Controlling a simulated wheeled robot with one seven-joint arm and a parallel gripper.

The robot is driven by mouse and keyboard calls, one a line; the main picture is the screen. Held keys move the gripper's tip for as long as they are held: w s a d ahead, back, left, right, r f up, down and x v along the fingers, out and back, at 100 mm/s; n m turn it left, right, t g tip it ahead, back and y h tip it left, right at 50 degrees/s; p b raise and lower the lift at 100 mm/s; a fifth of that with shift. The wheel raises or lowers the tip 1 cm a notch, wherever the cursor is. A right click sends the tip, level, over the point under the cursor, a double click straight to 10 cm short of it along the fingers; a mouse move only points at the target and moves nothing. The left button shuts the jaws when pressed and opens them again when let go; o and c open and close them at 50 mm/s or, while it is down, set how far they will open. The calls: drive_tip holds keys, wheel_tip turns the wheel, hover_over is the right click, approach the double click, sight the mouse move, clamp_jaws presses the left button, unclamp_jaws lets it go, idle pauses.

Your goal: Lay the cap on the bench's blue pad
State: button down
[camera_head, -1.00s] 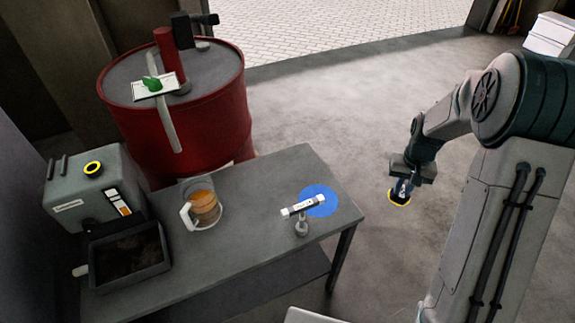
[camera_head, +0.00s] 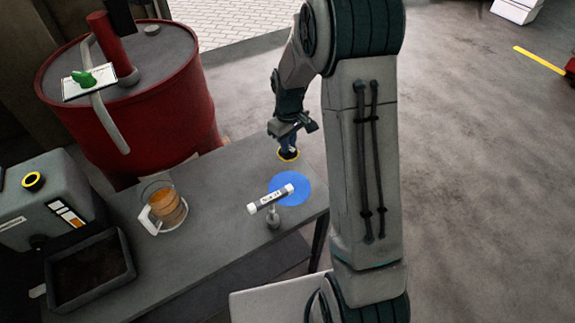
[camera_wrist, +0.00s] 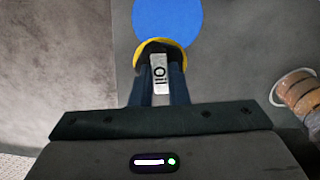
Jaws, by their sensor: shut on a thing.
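My gripper (camera_head: 288,146) is shut on the cap (camera_head: 288,155), a black piece with a yellow rim. In the wrist view the cap's yellow rim (camera_wrist: 178,49) shows around the fingertips, with a pale grip marked "Oil" between the fingers. The blue pad (camera_head: 296,190) is a flat round disc on the bench (camera_head: 225,170). In the head view the cap is just beyond the pad, near the bench's far edge. In the wrist view the pad (camera_wrist: 167,18) shows right past the cap, partly covered by it. The cap's height above the bench is hard to tell.
A white tag or bar (camera_head: 270,198) on a small stand is beside the pad and overlaps its edge in view. A jug of amber liquid (camera_head: 163,206), a dark tray (camera_head: 122,243) and a grey machine (camera_head: 50,200) are at the left. A red drum (camera_head: 180,90) stands behind.

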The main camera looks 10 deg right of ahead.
sight(288, 155)
drive_tip(key=f+n, duration=0.1)
drive_tip(key=n, duration=0.1)
drive_tip(key=f+n+b, duration=0.1)
drive_tip(key=n, duration=0.1)
drive_tip(key=shift+s+a, duration=0.2)
drive_tip(key=shift+s, duration=0.15)
drive_tip(key=n, duration=0.1)
drive_tip(key=f+n+b, duration=0.1)
drive_tip(key=n+b, duration=0.1)
drive_tip(key=n, duration=0.1)
drive_tip(key=shift+s+f, duration=0.3)
drive_tip(key=shift+s, duration=0.05)
drive_tip(key=n, duration=0.1)
drive_tip(key=f+n+b, duration=0.1)
drive_tip(key=n, duration=0.1)
drive_tip(key=shift+s+f+n, duration=0.15)
drive_tip(key=shift+s+n, duration=0.15)
drive_tip(key=shift+s, duration=0.05)
drive_tip(key=shift+s+f+n+b, duration=0.15)
drive_tip(key=shift+f+n+b, duration=0.85)
drive_tip(key=shift+f+b, duration=0.8)
drive_tip(key=shift+s+f+n+b, duration=0.15)
drive_tip(key=shift+f+n+b, duration=1.05)
drive_tip(key=shift+f, duration=0.9)
drive_tip(key=c, duration=1.3)
unclamp_jaws()
drive_tip(key=shift+r, duration=0.1)
